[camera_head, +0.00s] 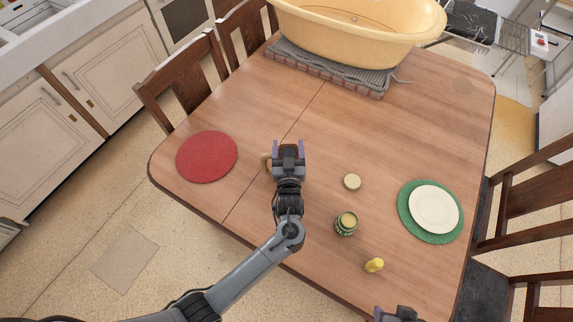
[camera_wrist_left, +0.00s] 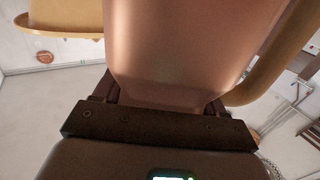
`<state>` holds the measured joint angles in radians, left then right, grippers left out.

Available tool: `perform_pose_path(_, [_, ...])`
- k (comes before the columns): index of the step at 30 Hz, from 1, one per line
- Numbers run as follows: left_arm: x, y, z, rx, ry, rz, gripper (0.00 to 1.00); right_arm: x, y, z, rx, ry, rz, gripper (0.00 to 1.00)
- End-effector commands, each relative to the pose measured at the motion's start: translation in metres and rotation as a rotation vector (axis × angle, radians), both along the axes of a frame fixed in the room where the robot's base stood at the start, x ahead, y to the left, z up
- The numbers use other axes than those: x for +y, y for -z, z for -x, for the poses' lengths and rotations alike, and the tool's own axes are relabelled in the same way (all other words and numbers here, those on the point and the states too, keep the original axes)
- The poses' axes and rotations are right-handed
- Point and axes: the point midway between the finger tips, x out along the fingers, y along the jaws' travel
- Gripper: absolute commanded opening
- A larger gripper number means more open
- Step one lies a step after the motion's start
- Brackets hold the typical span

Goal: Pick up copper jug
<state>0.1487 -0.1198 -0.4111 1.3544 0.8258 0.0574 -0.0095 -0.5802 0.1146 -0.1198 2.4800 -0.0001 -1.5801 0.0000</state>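The copper jug (camera_wrist_left: 185,50) fills the middle of the left wrist view, very close to the camera. Its smooth copper body stands between the two fingers of my left gripper (camera_head: 289,146), and its tan handle (camera_wrist_left: 268,70) curves down on the right. In the head view the jug is mostly hidden by my gripper; part of its handle (camera_head: 266,162) shows to the left. The fingers are spread on either side of the jug; whether they press on it cannot be told. My right gripper (camera_head: 397,314) is only partly in view at the bottom edge.
The wooden table holds a red round mat (camera_head: 207,157), a lid (camera_head: 352,181), a green jar (camera_head: 346,224), a small yellow object (camera_head: 374,265) and a white plate (camera_head: 434,209) on a green mat. A large yellow tub (camera_head: 350,35) stands at the back. Chairs flank the table.

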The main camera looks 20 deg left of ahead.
Motion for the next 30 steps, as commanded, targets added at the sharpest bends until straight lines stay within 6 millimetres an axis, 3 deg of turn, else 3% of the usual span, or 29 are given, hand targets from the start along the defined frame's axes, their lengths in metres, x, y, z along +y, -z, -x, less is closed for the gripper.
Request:
perform_pose_path(1, [0.000, 0.000, 0.000, 0.000, 0.000, 0.000, 0.56, 0.000, 0.000, 0.000, 0.000, 0.000, 0.000, 0.57])
perform_pose_path(11, [0.000, 0.000, 0.000, 0.000, 0.000, 0.000, 0.06, 0.000, 0.000, 0.000, 0.000, -0.001, 0.000, 0.57])
perform_pose_path(20, [0.000, -0.005, 0.000, -0.004, 0.000, 0.001, 0.06, -0.002, -0.001, 0.000, 0.000, -0.006, 0.008, 0.57])
perform_pose_path(30, [0.000, -0.056, 0.000, -0.006, 0.000, 0.002, 0.06, -0.002, -0.014, 0.000, 0.000, -0.006, 0.009, 0.57])
